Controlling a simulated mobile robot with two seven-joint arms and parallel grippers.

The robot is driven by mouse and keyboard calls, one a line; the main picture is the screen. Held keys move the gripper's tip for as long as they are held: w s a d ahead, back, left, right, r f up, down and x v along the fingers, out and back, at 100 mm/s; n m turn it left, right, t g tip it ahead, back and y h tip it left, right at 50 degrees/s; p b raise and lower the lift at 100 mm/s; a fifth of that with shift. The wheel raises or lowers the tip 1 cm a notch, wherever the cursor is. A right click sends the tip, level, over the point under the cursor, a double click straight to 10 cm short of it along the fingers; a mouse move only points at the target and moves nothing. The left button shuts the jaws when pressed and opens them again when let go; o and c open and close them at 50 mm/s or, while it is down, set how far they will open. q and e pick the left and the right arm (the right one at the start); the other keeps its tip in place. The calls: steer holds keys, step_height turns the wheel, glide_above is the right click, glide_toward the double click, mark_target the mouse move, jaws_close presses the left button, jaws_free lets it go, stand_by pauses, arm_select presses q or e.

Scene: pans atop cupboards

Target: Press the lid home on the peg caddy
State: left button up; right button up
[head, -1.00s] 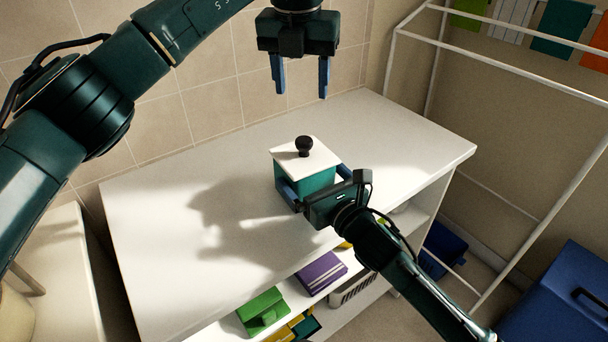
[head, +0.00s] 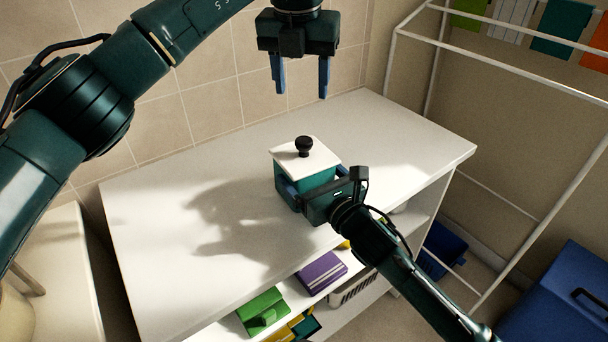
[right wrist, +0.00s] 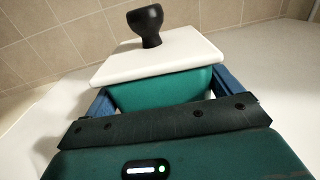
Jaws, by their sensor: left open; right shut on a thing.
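The peg caddy (head: 314,181) is a teal box on the white cupboard top, and it also shows in the right wrist view (right wrist: 165,92). A white square lid (head: 297,159) with a black knob (head: 303,146) lies over its top; the lid also shows in the right wrist view (right wrist: 150,62). The lid overhangs the box, and I cannot tell how deep it sits. My right gripper (head: 311,180) is shut on the caddy, its blue fingers on two opposite sides below the lid. My left gripper (head: 301,94) is open and empty, above and behind the lid, fingers pointing down.
The white cupboard top (head: 180,220) is clear around the caddy. A tiled wall (head: 210,95) stands behind it. A white rail frame (head: 540,215) is at the right. Purple (head: 321,272) and green (head: 263,310) items sit on the shelf below the front edge.

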arm_select(q)
steer(key=o, duration=0.6)
steer(key=shift+c, duration=0.2)
arm_select(e)
steer(key=shift+c, duration=0.3)
arm_select(q)
step_height(320, 180, up, 12)
steer(key=s, duration=0.1)
steer(key=shift+s+a, duration=0.2)
steer(key=shift+s, duration=0.2)
arm_select(e)
steer(key=o, duration=1.1)
arm_select(q)
steer(key=shift+f, duration=0.1)
